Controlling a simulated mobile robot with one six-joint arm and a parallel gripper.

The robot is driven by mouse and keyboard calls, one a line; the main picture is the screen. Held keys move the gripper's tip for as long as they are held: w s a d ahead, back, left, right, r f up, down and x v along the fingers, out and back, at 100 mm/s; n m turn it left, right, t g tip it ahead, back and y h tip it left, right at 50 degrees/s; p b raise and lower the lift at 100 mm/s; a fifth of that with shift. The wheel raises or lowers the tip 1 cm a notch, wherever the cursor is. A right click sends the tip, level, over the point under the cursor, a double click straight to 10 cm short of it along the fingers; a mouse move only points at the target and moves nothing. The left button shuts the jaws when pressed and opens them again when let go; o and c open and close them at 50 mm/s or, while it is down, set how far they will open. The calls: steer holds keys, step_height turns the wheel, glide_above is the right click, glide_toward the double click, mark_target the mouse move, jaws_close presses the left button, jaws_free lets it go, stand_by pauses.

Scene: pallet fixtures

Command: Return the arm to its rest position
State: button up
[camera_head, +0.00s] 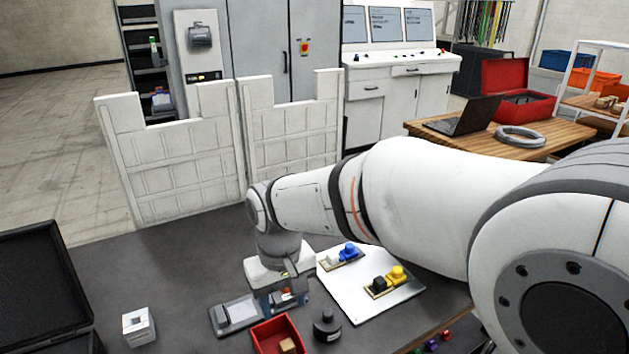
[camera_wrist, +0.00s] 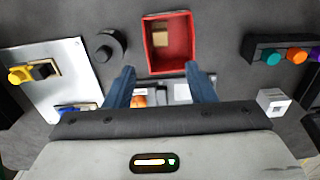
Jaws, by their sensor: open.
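My arm reaches across the dark tabletop (camera_head: 175,262) from the right, with the gripper (camera_head: 285,298) pointing down at the table's middle. In the wrist view the two blue fingers of my gripper (camera_wrist: 160,72) are spread apart. Nothing is held between the tips. Beyond the fingertips is a red bin (camera_wrist: 187,43) with a tan block (camera_wrist: 160,36) inside. A grey fixture (camera_head: 236,315) lies beside the gripper. Parts of it and a small orange item (camera_wrist: 139,99) show between the fingers, partly hidden by the gripper body.
A white plate (camera_head: 345,306) carries fixtures with blue, yellow and black pieces. A black round knob-like part (camera_head: 326,325), a white block (camera_head: 138,326) and an open black case (camera_head: 38,285) stand nearby. White panels (camera_head: 180,165) rise at the table's back edge. The table's left-middle is clear.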

steer(key=s+d+r+m+t, duration=0.1)
steer(key=s+d+m, duration=0.2)
steer(key=d, duration=0.8)
steer(key=s+d+r+m+t, duration=0.1)
steer(key=s+d+m+t, duration=0.1)
steer(key=d, duration=1)
steer(key=s+m, duration=0.1)
steer(key=s, duration=0.1)
steer(key=shift+s, duration=0.4)
